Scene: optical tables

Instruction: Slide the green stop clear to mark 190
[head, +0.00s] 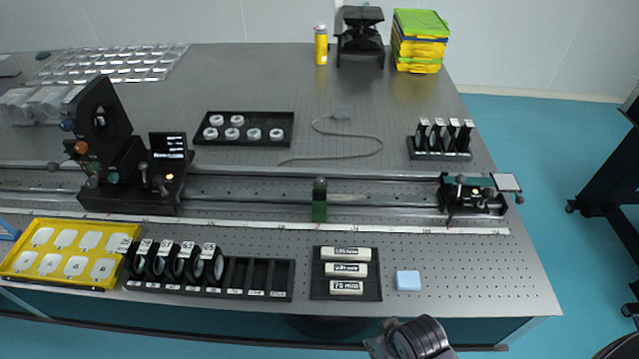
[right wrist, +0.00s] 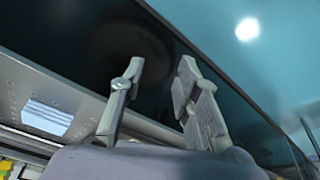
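The green stop (head: 319,205) stands upright on the long dark rail (head: 385,190), near the middle of the table. A white scale strip (head: 260,225) runs along the front of the rail; its marks are too small to read. My right gripper (head: 385,343) is low at the table's front edge in the head view, well in front of the stop and apart from it. In the right wrist view its two fingers (right wrist: 155,80) are spread with nothing between them. My left gripper is not in view.
A dark carriage (head: 470,194) sits on the rail at right, and a large black mount (head: 105,135) at left. In front of the rail are a lens rack (head: 228,275), a tray of labelled blocks (head: 346,252) and a pale blue block (head: 408,280).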

